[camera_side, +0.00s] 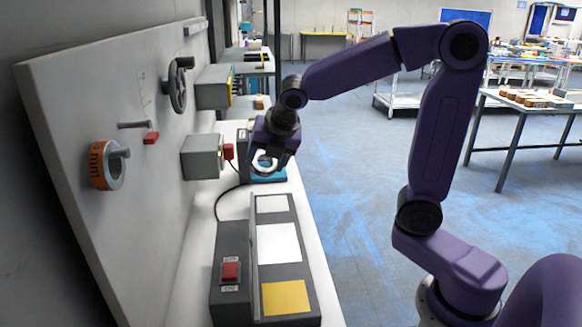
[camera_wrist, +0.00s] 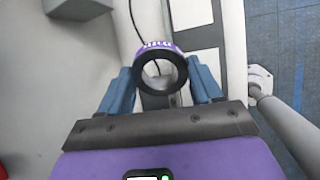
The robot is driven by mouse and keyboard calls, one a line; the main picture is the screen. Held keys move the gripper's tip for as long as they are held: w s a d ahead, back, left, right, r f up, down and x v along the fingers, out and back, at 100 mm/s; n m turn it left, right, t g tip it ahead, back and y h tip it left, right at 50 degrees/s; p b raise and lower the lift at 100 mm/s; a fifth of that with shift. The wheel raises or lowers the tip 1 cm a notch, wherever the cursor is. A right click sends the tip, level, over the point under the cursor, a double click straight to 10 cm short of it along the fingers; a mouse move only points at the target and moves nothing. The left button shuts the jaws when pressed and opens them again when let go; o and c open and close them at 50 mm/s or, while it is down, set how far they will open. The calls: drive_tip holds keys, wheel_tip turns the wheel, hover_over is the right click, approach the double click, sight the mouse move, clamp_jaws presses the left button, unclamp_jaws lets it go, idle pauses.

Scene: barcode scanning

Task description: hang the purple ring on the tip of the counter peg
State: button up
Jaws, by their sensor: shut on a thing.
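My gripper (camera_side: 268,158) is shut on the purple ring (camera_side: 257,167) and holds it above the counter. In the wrist view the ring (camera_wrist: 161,49) shows its purple outer band with white marks and its grey face, between the blue fingers of my gripper (camera_wrist: 160,75). A bare grey peg (camera_side: 133,125) sticks out of the upright board at the left, with a small red block just below its right end. Another peg (camera_side: 120,153) lower on the board carries an orange ring (camera_side: 97,165). I cannot tell which one is the counter peg. The ring is well apart from both.
The board (camera_side: 75,110) also bears a dark handwheel (camera_side: 178,85) and grey boxes (camera_side: 202,157). A dark console (camera_side: 232,265) with a red switch and a panel of white and yellow squares stands on the counter. A black cable lies behind it.

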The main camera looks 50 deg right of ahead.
drive_tip(key=a+r+n+t+y, duration=0.2)
drive_tip(key=a+r+n+t, duration=0.1)
drive_tip(key=a+r+t, duration=0.15)
drive_tip(key=n+t+y, duration=0.2)
drive_tip(key=n+y, duration=0.7)
drive_tip(key=y, duration=0.4)
approach(151, 125)
drive_tip(key=shift+x, duration=4.95)
drive_tip(key=shift+w+a+f, duration=0.25)
drive_tip(key=shift+w+f, duration=0.05)
drive_tip(key=shift+w, duration=0.05)
drive_tip(key=o, duration=1.3)
drive_tip(key=shift+o, duration=0.5)
drive_tip(key=shift+f, duration=0.1)
